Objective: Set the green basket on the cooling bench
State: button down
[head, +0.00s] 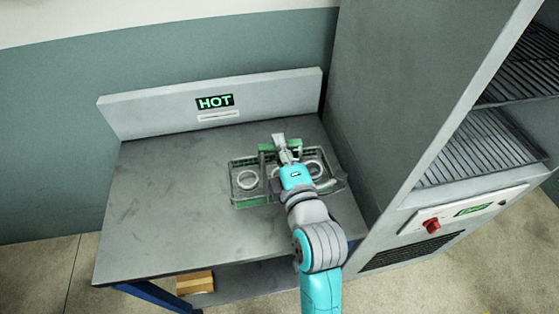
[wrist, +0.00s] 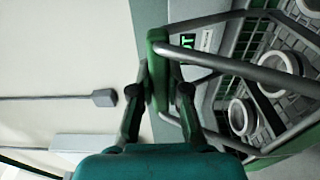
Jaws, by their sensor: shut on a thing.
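The green basket (head: 250,202) is a wire basket with a green rim, holding white rings. In the head view it is over the right half of the grey bench (head: 160,220), whose back panel bears a HOT sign. I cannot tell whether its bottom touches the bench top. My gripper (head: 283,150) is above the basket's middle, shut on the green grip of its handle. In the wrist view my gripper (wrist: 159,92) has a finger on each side of the green handle grip (wrist: 157,50). My arm hides part of the basket.
A tall grey cabinet (head: 385,120) with wire racks (head: 485,150) and a red knob (head: 431,226) stands close at the bench's right. The left half of the bench top is clear. A cardboard box (head: 195,283) is on the low shelf.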

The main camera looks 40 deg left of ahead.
jog(key=shift+f, duration=2.15)
jog(key=c, duration=1.6)
grip_release()
jog(key=shift+f, duration=0.25)
jog(key=o, duration=0.4)
jog(key=shift+o, duration=0.2)
jog(key=shift+r, duration=0.15)
jog(key=shift+d, duration=0.15)
jog(key=v, duration=1.1)
jog(key=shift+s+d, duration=0.25)
jog(key=shift+d, duration=0.05)
